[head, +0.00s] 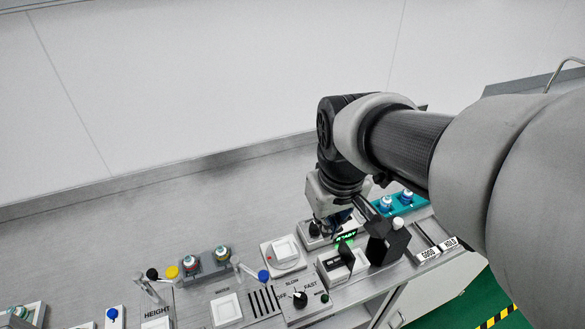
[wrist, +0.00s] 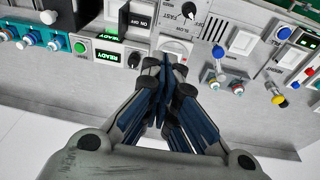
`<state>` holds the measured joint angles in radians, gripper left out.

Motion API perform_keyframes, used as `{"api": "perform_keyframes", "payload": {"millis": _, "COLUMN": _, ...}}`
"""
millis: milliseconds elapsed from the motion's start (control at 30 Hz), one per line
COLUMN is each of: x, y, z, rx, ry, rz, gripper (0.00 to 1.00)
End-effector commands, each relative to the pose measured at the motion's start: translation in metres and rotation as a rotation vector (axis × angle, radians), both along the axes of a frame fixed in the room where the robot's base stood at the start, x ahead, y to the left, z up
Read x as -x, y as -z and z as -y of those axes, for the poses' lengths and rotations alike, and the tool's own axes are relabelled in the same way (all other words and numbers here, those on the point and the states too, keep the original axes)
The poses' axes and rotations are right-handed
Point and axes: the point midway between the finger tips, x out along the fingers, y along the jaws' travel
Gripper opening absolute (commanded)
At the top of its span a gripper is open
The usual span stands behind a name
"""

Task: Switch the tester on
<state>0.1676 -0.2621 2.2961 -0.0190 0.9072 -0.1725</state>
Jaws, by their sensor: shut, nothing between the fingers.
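A small panel with a lit green READY display (head: 345,238) stands under my gripper in the head view; the display also shows in the wrist view (wrist: 115,57). A black knob (wrist: 133,60) sits beside the display. A white unit labelled ON and OFF (head: 334,264) stands in front of it, and its label shows in the wrist view (wrist: 140,22). I cannot tell for sure which of these is the tester. My gripper (wrist: 170,68) is shut and empty, its blue fingertips together above the bench. In the head view the fingertips are partly hidden behind my wrist.
A dial panel marked SLOW and FAST (head: 300,299) stands left of the ON/OFF unit. A black block with a white cap (head: 390,242) stands to its right, near GOOD (head: 428,254) and HOLD plates.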

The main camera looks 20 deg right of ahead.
Motion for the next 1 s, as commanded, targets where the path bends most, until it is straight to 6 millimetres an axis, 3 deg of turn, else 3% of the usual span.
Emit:
{"api": "perform_keyframes", "payload": {"millis": 200, "x": -0.038, "y": 0.043, "z": 0.038, "rx": -0.003, "ry": -0.003, "rz": -0.113, "gripper": 0.00}}
{"api": "perform_keyframes", "payload": {"millis": 433, "x": -0.058, "y": 0.077, "z": 0.065, "rx": -0.013, "ry": -0.012, "rz": -0.179, "gripper": 0.00}}
{"api": "perform_keyframes", "payload": {"millis": 1000, "x": -0.063, "y": 0.090, "z": 0.072, "rx": -0.017, "ry": -0.016, "rz": -0.195, "gripper": 0.00}}
